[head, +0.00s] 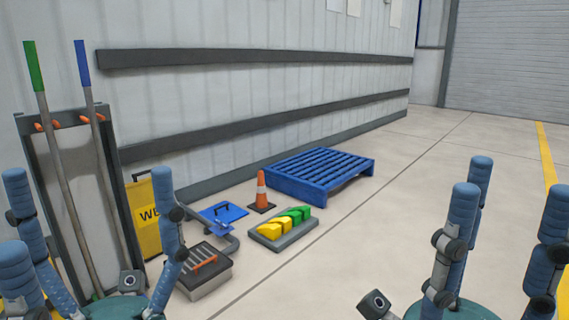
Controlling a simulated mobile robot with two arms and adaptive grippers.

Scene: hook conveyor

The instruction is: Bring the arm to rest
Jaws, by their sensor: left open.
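My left gripper (88,190) is at the lower left of the head view, with its blue segmented fingers pointing up and spread wide apart. It is open and nothing shows between its fingers. My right gripper (511,190) is at the lower right, its blue fingers also upright and apart. It is open and holds nothing that I can see. Both teal palms are cut by the bottom edge of the view, and most of both arms is out of view.
Behind my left gripper, a tool stand (67,165) holds green- and blue-tipped poles beside a yellow sign (145,217). On the floor are a drain box (205,286), blue dustpan (222,215), orange cone (261,190), yellow-green blocks (283,224) and blue pallet (319,169). Floor right of these is clear.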

